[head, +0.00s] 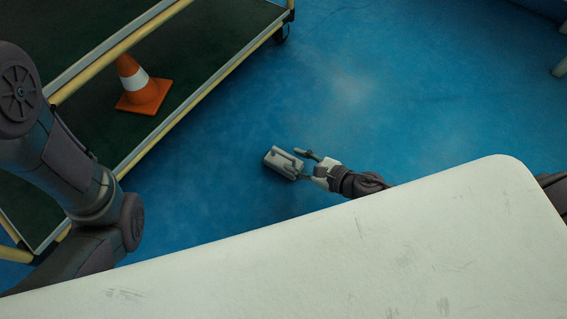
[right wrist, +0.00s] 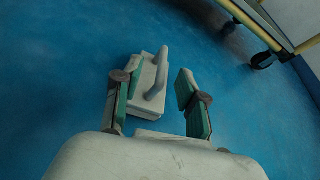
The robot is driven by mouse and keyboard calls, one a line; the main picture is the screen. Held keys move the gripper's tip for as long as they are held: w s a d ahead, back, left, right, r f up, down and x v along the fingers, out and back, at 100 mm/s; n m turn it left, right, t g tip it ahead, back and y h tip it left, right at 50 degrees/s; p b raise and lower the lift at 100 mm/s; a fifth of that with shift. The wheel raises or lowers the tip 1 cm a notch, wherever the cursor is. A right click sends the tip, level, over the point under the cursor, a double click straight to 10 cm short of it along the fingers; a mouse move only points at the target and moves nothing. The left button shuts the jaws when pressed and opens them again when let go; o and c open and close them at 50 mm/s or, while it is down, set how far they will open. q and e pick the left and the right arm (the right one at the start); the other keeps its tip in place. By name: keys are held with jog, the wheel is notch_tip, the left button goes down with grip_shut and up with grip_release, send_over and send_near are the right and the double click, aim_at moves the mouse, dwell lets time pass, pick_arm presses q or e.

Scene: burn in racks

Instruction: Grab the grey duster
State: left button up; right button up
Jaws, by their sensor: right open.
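The grey duster (head: 279,163) is a small block with a raised bar handle. It lies on the blue floor near the middle of the head view. My right gripper (head: 302,163) is open right at it, with its fingers reaching toward the handle. In the right wrist view the duster (right wrist: 143,84) shows between the two fingers of the right gripper (right wrist: 153,92). Its handle stands nearer the right finger, with a gap between them. The left finger is close to the block's side; I cannot tell if it touches. My left gripper is not in view.
A dark cart with yellow rails (head: 165,142) stands at the upper left, carrying an orange and white traffic cone (head: 145,91). My own white body surface covers the lower part of the head view. The blue floor (head: 400,100) around the duster is clear.

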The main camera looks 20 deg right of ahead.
aim_at(287, 156)
jog(key=shift+w+a+f, duration=0.25)
jog(key=shift+w+a, duration=0.05)
jog(key=shift+w, duration=0.15)
jog(key=b+x, duration=0.1)
jog(key=x, duration=0.1)
jog(key=b+x, duration=0.2)
jog(key=shift+w+d+f, duration=0.15)
jog(key=shift+w+f, duration=0.1)
jog(key=shift+f, duration=0.05)
jog(key=shift+w+a, duration=0.2)
grip_shut()
